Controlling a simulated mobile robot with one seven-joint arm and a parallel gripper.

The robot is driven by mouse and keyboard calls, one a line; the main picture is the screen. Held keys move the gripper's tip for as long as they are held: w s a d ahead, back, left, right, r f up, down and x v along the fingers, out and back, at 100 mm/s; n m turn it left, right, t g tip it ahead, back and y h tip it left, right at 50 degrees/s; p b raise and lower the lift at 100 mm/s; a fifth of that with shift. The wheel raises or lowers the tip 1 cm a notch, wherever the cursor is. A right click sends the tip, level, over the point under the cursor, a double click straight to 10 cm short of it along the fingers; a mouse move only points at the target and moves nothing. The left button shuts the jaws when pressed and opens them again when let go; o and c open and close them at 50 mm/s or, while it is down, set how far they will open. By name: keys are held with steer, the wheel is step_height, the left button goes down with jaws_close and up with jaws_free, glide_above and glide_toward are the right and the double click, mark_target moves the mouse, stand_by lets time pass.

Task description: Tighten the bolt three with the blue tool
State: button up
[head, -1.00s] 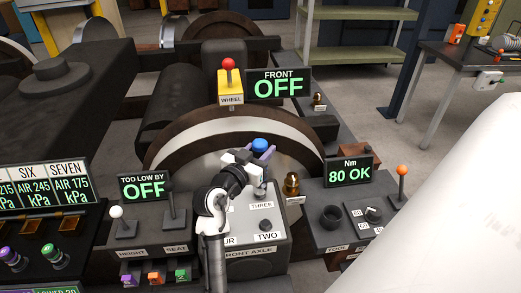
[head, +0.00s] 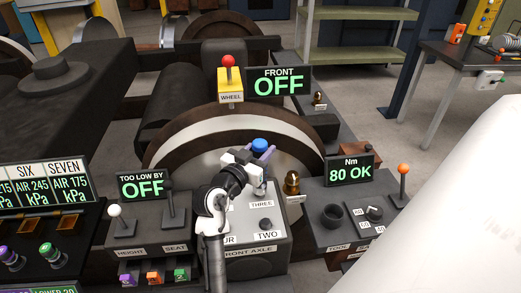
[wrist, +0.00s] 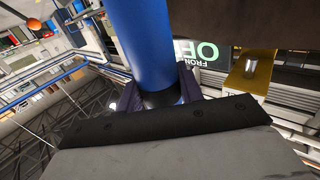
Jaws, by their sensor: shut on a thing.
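The blue tool (head: 259,145) stands upright above the THREE label (head: 261,204) on the grey front axle panel (head: 282,238). My gripper (head: 262,157) is shut on it; in the wrist view the blue shaft (wrist: 143,45) runs between the two purple-grey fingers. The tool's lower end is at the spot just behind the THREE label, where bolt three is hidden by the tool and my gripper, so I cannot tell how they meet. The bolt by the TWO label (head: 266,223) is bare. The Nm display (head: 350,171) reads 80 OK.
Right of the panel are a brass-coloured knob (head: 292,183), an empty black tool socket (head: 332,215), a dial (head: 374,213) and an orange-topped lever (head: 403,175). On the left are a white-knobbed height lever (head: 115,215) and a seat lever (head: 169,210). The wheel (head: 240,125) rises close behind.

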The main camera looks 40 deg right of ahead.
mark_target(261, 141)
steer(key=shift+f+b, duration=1.3)
steer(key=shift+b, duration=0.1)
stand_by(2.2)
steer(key=shift+r, duration=0.15)
steer(key=shift+r+p, duration=2.3)
steer(key=shift+r, duration=1.25)
steer(key=shift+f, duration=0.1)
